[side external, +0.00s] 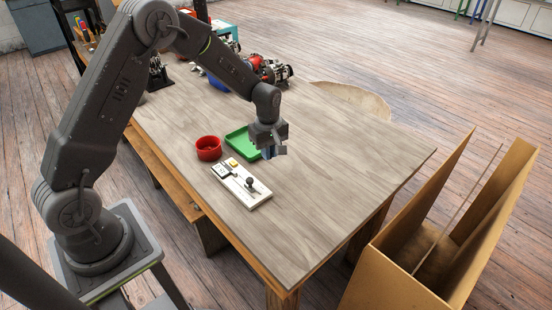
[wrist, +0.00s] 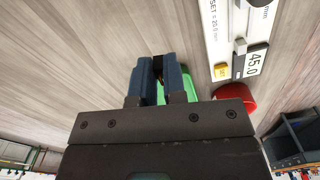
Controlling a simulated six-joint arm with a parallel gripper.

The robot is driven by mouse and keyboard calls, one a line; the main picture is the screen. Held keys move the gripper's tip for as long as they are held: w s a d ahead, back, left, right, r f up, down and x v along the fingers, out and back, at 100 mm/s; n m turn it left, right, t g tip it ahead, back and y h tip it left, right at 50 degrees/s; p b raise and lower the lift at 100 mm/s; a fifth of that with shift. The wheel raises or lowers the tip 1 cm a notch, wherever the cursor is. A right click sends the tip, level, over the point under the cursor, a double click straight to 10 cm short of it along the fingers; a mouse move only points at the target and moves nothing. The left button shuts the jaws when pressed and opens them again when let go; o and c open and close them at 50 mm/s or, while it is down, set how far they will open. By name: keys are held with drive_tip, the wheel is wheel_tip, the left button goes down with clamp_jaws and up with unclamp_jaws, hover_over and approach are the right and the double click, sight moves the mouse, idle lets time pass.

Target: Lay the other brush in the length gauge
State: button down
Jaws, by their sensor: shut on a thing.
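My gripper (side external: 270,152) is above the table, just beyond the gauge and over the right end of the green tray. In the wrist view its blue fingers (wrist: 158,72) are shut on a small dark piece, seemingly the brush (wrist: 158,66), mostly hidden between them. I cannot make out a brush lying in the gauge.
The green tray (side external: 238,138) lies behind the gauge; its inside is partly hidden. A red round bowl (side external: 208,148) stands left of the tray. Alternator parts (side external: 270,70) crowd the far end. The table's right part is clear. A cardboard box (side external: 400,262) stands beyond the right edge.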

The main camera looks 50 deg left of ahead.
sight(241, 181)
drive_tip(key=s, duration=0.3)
drive_tip(key=s+a+r+n, duration=0.1)
drive_tip(key=s, duration=0.2)
drive_tip(key=s+r+n, duration=0.1)
drive_tip(key=s, duration=0.2)
drive_tip(key=shift+s+a+r, duration=0.15)
drive_tip(key=shift+a+r, duration=0.05)
drive_tip(key=shift+a, duration=0.15)
drive_tip(key=shift+f, duration=2.4)
drive_tip(key=shift+f, duration=0.55)
drive_tip(key=shift+f, duration=0.3)
drive_tip(key=shift+f, duration=0.15)
drive_tip(key=c, duration=1.1)
unclamp_jaws()
wheel_tip(241, 181, up, 8)
